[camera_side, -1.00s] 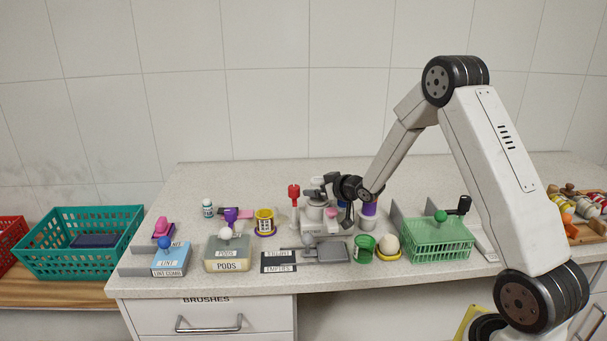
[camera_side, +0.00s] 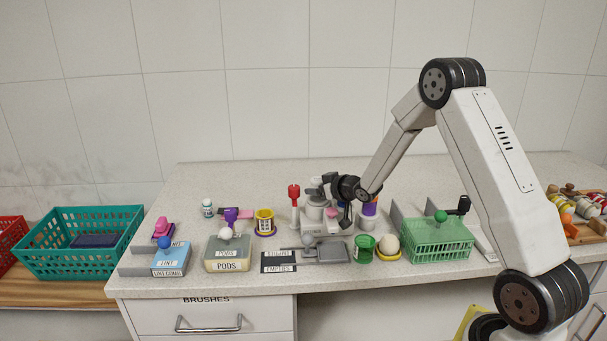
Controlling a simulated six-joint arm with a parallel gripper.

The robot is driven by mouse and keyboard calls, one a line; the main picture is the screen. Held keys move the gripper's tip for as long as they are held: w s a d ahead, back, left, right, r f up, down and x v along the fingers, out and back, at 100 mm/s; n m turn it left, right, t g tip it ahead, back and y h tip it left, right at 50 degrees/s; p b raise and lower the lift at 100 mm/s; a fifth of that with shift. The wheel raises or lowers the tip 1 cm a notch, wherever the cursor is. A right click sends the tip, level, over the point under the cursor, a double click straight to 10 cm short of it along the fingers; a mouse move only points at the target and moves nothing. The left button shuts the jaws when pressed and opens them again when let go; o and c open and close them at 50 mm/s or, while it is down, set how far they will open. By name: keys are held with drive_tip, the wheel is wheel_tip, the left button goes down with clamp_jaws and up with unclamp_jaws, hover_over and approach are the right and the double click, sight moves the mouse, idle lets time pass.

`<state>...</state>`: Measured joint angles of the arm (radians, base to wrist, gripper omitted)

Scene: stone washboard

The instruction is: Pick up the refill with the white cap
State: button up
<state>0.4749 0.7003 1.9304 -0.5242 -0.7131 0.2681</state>
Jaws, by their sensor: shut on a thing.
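My gripper (camera_side: 330,197) is low over the middle of the counter, among grey and white fixtures. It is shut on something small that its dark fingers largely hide. A pale, whitish top (camera_side: 315,183) shows at the left of the fingers; this looks like the refill with the white cap, but it is too small to be sure. I cannot tell whether it is clear of its support. A purple, white and orange container (camera_side: 369,209) stands just right of the gripper, partly behind my arm.
A red-topped post (camera_side: 294,193) and a yellow cup (camera_side: 265,221) stand left of the gripper. The back of the counter is clear.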

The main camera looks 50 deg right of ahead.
drive_tip(key=shift+r, duration=5)
drive_tip(key=shift+r, duration=0.1)
drive_tip(key=shift+r, duration=0.6)
drive_tip(key=s+a+r+n+y, duration=0.1)
drive_tip(key=a+r+n+y, duration=0.15)
drive_tip(key=a, duration=0.65)
drive_tip(key=s+a+r+n+y, duration=0.1)
drive_tip(key=a+n+y, duration=0.25)
drive_tip(key=a, duration=0.55)
wheel_tip(320, 180, down, 13)
drive_tip(key=g, duration=0.1)
drive_tip(key=shift+a+y, duration=0.25)
drive_tip(key=shift+y, duration=0.15)
drive_tip(key=shift+f, duration=0.1)
